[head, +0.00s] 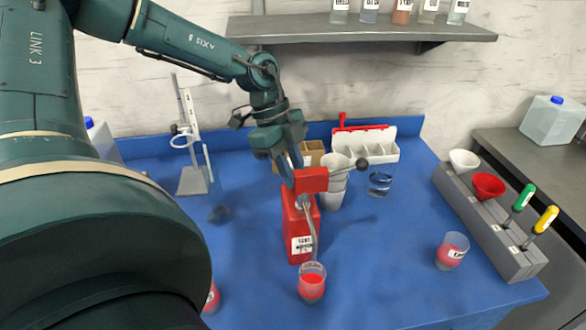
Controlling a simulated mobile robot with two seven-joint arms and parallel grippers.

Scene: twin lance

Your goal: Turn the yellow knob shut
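The yellow knob (546,219) is a yellow handle on a thin shaft, tilted, at the right end of a grey rack (522,262). A green knob (524,197) on a similar shaft stands beside it. My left gripper (292,168) is far to the left of the yellow knob, pointing down behind the red top of a red dispenser (300,232). Its fingertips are partly hidden, and I cannot tell whether it is open or touching anything. My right gripper is not in view.
A cup of red liquid (312,284) stands under the dispenser's spout. A lever with a dark ball (362,164) sticks out right. White cups (335,190), a glass of clear liquid (380,184) and a labelled red cup (452,251) stand on the blue table (385,270). White and red funnels sit on the rack.

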